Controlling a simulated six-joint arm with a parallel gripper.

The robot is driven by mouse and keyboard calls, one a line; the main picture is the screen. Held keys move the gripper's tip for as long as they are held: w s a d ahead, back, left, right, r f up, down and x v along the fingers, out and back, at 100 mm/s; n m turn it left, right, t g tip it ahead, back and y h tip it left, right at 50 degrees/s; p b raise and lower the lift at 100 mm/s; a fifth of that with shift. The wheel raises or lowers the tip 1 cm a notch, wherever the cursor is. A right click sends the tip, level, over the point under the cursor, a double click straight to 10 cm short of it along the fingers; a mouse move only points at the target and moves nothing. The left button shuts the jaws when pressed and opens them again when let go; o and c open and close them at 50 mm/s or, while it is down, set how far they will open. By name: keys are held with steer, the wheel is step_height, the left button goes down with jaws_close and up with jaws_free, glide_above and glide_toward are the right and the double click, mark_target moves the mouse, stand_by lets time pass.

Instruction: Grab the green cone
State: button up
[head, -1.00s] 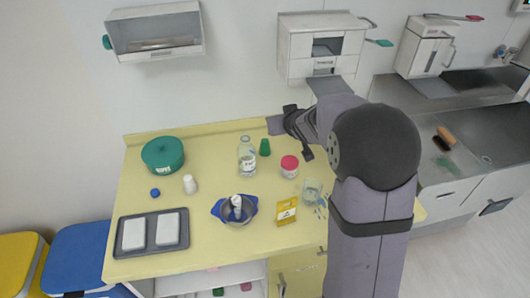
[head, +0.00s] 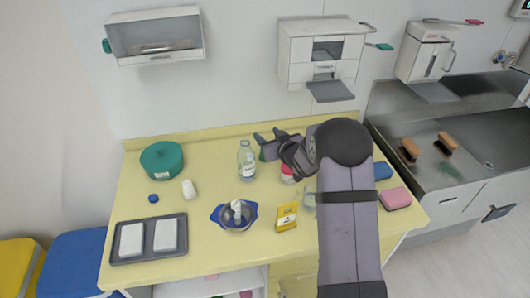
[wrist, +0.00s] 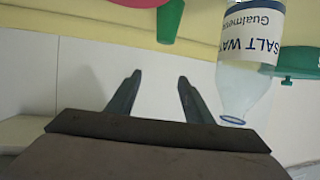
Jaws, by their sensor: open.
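The green cone (head: 263,155) stands on the yellow table near the back, right of a clear bottle (head: 246,160). My gripper (head: 267,134) is over it and hides much of it in the head view. In the wrist view, which is upside down, the cone (wrist: 170,20) shows at the top centre, cut by the frame edge. My gripper (wrist: 159,78) is open there, with nothing between its fingers. The cone is apart from the fingertips in that picture.
The salt water bottle (wrist: 248,60) is close beside my right-hand finger in the wrist view. A jar with a red lid (head: 288,171) is partly hidden by my arm. A blue-handled bowl (head: 222,222) and yellow box (head: 287,217) stand nearer the front. A green pot (head: 161,164) is left.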

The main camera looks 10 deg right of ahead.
steer(key=shift+f+p, duration=0.3)
steer(key=shift+f, duration=1)
steer(key=shift+f, duration=0.55)
step_height(320, 180, down, 3)
steer(key=shift+p, duration=0.75)
steer(key=shift+w+a+f, duration=0.1)
steer(key=shift+w, duration=0.55)
steer(key=shift+x, duration=0.85)
steer(key=c, duration=1.1)
